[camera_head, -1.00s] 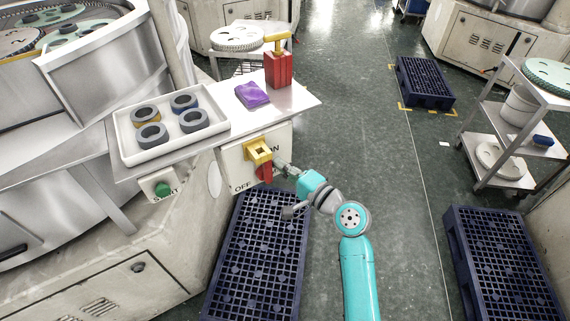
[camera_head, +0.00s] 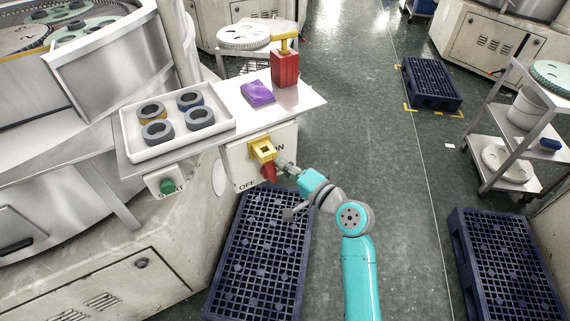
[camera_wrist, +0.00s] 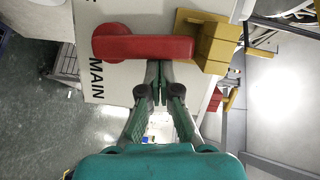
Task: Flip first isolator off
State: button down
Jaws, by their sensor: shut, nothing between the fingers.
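The isolator is a pale panel (camera_head: 240,168) on the machine's side with a red handle (camera_head: 269,173) and a yellow block (camera_head: 262,148). The panel carries the words OFF and, partly hidden, what reads as MAIN in the wrist view. In the wrist view the red handle (camera_wrist: 145,46) lies across the picture, with the yellow block (camera_wrist: 208,42) at its right end. My gripper (camera_head: 284,164) is shut and empty, just right of the handle. In the wrist view its fingertips (camera_wrist: 159,68) reach the handle's lower edge; I cannot tell whether they touch.
Above the panel, a shelf holds a white tray (camera_head: 130,123) of several rings, a purple cloth (camera_head: 257,93) and a red container (camera_head: 285,69). A green START button (camera_head: 167,187) sits left. Blue pallets (camera_head: 258,265) lie below and at right (camera_head: 505,270). Open floor (camera_head: 400,200) lies between.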

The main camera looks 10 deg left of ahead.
jog(key=n, duration=0.1)
jog(key=s+a+n, duration=0.1)
jog(key=n, duration=0.1)
jog(key=shift+s+a+r+n+h, duration=0.2)
jog(key=shift+s+a+n+h, duration=0.05)
jog(key=shift+a+n+h, duration=0.15)
jog(key=n, duration=0.1)
jog(key=s+a+n+h, duration=0.1)
jog(key=a+n, duration=0.1)
jog(key=shift+s+f+n+h, duration=0.2)
jog(key=shift+f+n+h, duration=0.1)
jog(key=shift+n, duration=0.1)
jog(key=n, duration=0.1)
jog(key=s+a+f+n+h, duration=0.1)
jog(key=n, duration=0.1)
jog(key=shift+s+a+f+t, duration=0.1)
jog(key=shift+a+t, duration=0.05)
jog(key=shift+t, duration=0.25)
jog(key=shift+s+a+f+n+t+h, duration=0.15)
jog(key=shift+a+f+n+t+h, duration=0.15)
jog(key=shift+n, duration=0.4)
jog(key=shift+s+a+f+n+t+h, duration=0.1)
jog(key=shift+f+n+h, duration=0.2)
jog(key=shift+n, duration=0.4)
jog(key=shift+f, duration=0.1)
